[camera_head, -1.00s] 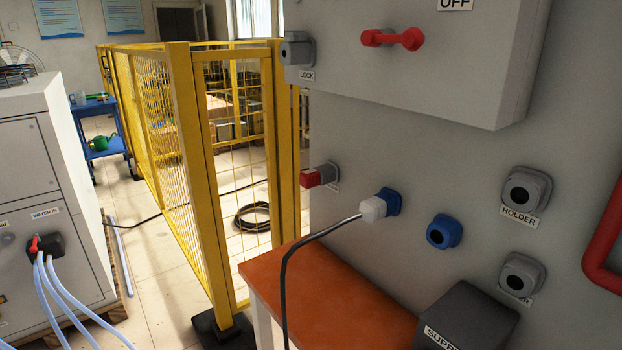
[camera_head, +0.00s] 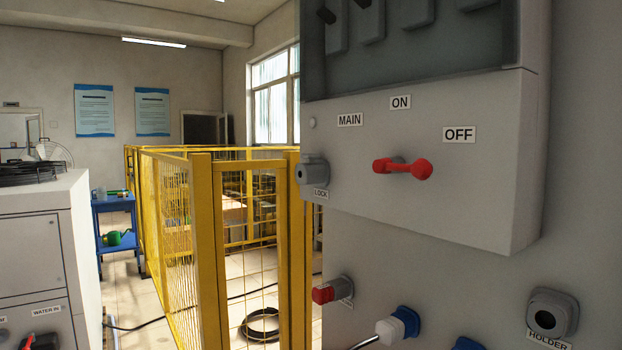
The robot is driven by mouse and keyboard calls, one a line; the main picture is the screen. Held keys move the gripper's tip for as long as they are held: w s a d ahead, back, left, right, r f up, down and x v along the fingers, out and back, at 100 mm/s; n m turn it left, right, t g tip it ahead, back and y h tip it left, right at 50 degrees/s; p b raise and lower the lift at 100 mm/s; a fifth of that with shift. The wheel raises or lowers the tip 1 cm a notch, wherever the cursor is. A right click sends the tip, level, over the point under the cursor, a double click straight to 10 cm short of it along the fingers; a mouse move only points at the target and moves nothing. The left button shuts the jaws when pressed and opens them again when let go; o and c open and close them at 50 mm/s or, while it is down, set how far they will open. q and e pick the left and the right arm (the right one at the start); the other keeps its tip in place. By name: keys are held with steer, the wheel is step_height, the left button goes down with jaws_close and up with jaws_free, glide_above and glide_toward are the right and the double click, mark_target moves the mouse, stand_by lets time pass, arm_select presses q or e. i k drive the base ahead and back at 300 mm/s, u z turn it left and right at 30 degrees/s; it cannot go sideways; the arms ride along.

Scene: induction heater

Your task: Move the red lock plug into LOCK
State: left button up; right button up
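The red lock plug (camera_head: 323,294) sits in a grey socket (camera_head: 341,288) low on the left edge of the grey wall panel. The label beside that socket is too oblique to read. The LOCK socket (camera_head: 312,174) is a grey round-mouthed fitting on the lower left of the grey switch box, with a LOCK label under it. No plug shows in it. Neither of my grippers is in view.
A white plug (camera_head: 388,331) with a cable sits in a blue socket (camera_head: 407,320). The HOLDER socket (camera_head: 551,313) is at lower right. A yellow mesh fence (camera_head: 207,250) stands left of the panel.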

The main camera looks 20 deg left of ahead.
mark_target(324, 294)
steer(key=k, duration=0.5)
steer(key=u, duration=1.3)
steer(key=i, duration=1.2)
steer(key=z, duration=1.9)
